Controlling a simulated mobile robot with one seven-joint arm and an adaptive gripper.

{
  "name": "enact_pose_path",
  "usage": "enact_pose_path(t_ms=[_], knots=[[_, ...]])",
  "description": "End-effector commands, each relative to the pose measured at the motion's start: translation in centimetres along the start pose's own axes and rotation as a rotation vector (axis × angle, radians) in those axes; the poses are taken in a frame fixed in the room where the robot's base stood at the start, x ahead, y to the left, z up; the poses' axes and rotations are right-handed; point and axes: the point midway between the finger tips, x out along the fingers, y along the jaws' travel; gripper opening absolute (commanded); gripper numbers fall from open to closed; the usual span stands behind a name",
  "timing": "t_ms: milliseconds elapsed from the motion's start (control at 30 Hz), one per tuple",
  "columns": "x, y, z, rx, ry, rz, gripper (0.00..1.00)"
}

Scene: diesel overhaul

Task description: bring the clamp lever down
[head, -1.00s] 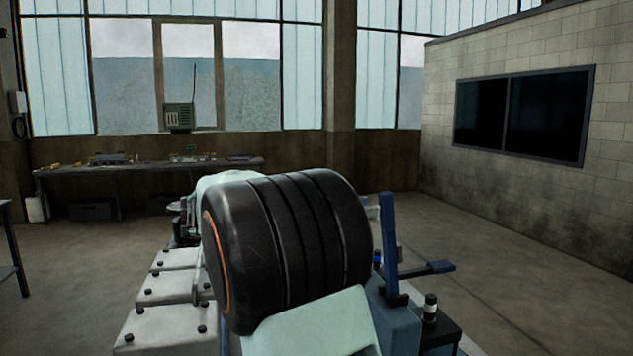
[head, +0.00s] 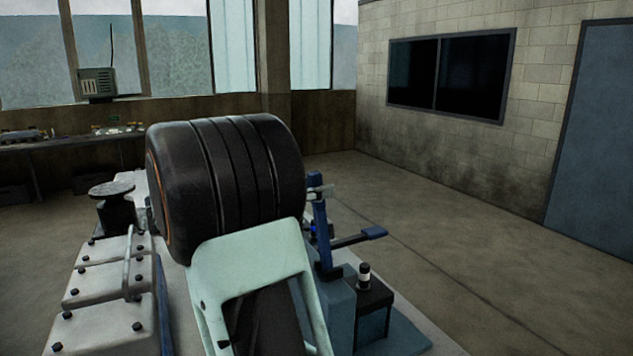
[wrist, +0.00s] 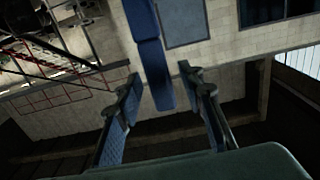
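In the head view a blue clamp lever (head: 319,215) stands nearly upright on a blue-grey fixture, right of my arm. No contact with either finger shows.
A black block with a dark, white-banded knob (head: 364,276) stands right of the lever. A grey ribbed cover with bolts (head: 105,275) lies left of my arm. A workbench (head: 60,145) stands by the windows. The floor on the right is clear.

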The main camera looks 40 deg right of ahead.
Motion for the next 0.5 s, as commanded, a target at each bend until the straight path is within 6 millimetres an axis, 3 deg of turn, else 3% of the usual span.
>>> enact_pose_path(t_ms=[367,500], knots=[[0.87,-0.02,0.02,0.0,0.0,-0.001,0.35],[0.85,-0.02,0.02,0.0,0.0,-0.001,0.23]])
